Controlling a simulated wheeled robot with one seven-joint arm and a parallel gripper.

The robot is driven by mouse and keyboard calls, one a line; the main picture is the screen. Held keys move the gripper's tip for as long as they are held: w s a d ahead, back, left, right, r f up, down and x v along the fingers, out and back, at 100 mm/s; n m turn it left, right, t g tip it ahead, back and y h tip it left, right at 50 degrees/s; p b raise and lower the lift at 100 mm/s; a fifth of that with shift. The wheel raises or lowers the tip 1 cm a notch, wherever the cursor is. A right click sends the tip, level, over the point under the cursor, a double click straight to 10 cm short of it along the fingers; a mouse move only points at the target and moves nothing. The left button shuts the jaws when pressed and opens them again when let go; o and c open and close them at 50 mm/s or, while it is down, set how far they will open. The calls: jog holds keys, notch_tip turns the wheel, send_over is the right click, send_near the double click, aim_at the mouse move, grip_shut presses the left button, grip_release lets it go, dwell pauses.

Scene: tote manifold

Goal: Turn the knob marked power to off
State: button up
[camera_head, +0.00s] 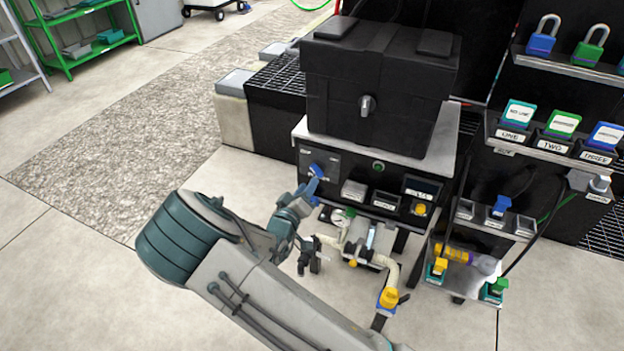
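A blue knob (317,171) sits on the dark upper-left panel (332,160) on the front of the machine. The small white lettering around it is too small to read, so I cannot confirm the power mark or the setting. My arm reaches in from the lower right, bends at the left and comes back toward this panel. My gripper (308,188) is at the arm's end, just below and in front of the knob. I cannot tell whether it touches the knob. Its fingers are too small and overlapped to show whether they are open or shut.
A black box (378,90) stands on top of the machine. Right of the panel are switches and a yellow button (420,209). Cream pipes with a gauge (339,218) and yellow valve (389,298) lie below. Padlocks (541,38) and tags are at right. Floor at left is clear.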

jog(key=v, duration=0.9)
